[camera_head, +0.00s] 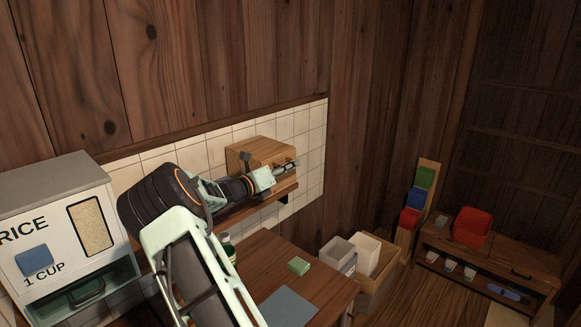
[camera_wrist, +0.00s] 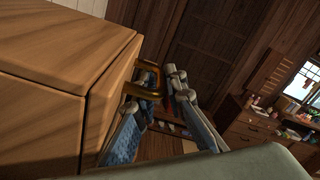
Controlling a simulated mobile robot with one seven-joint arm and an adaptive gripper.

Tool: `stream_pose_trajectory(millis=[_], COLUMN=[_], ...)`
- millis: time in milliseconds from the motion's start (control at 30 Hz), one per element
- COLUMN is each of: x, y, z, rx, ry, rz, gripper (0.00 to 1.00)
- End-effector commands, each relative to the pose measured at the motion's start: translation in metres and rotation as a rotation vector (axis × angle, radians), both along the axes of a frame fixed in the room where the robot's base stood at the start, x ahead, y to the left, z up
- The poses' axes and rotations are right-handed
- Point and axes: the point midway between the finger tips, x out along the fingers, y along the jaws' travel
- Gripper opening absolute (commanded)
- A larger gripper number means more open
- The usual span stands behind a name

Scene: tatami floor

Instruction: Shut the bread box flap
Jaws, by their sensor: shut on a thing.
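The bread box (camera_head: 258,152) is a light wooden box on a wall shelf in the head view, and it fills the left of the wrist view (camera_wrist: 45,60). Its front flap (camera_wrist: 112,78) looks close to upright against the body, with a dark seam between them; whether it is fully closed I cannot tell. A brass handle (camera_wrist: 147,67) stands out from the flap. My gripper (camera_head: 288,165) is at the front of the box, with its fingers (camera_wrist: 156,92) shut on the handle. My arm hides part of the shelf and box front.
A rice dispenser (camera_head: 60,220) stands at left. Below the shelf is a wooden table (camera_head: 262,255) with a green block (camera_head: 299,265), a blue-grey mat (camera_head: 288,308) and a bottle. A wooden crate (camera_head: 376,291) and a low cabinet (camera_head: 490,262) stand at right.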

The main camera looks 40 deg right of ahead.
Motion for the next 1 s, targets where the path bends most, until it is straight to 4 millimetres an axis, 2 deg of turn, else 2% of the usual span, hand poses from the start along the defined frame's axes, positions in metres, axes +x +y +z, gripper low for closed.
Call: stream_pose_trajectory(millis=[33,200,233,333,667,767,1000], x=[0.004,0.004,0.004,0.005,0.005,0.005,-0.001], y=[-0.002,-0.001,-0.001,-0.001,0.003,0.014,0.065], z=[0.020,0.020,0.020,0.020,0.019,0.019,0.015], rx=[-0.026,-0.025,-0.025,-0.025,-0.024,-0.023,-0.015], ry=[-0.017,-0.018,-0.018,-0.018,-0.018,-0.019,-0.017], rz=[0.006,0.006,0.006,0.007,0.010,0.011,0.014], gripper=[0.00,0.00,0.15,0.24,0.24,0.24,0.24])
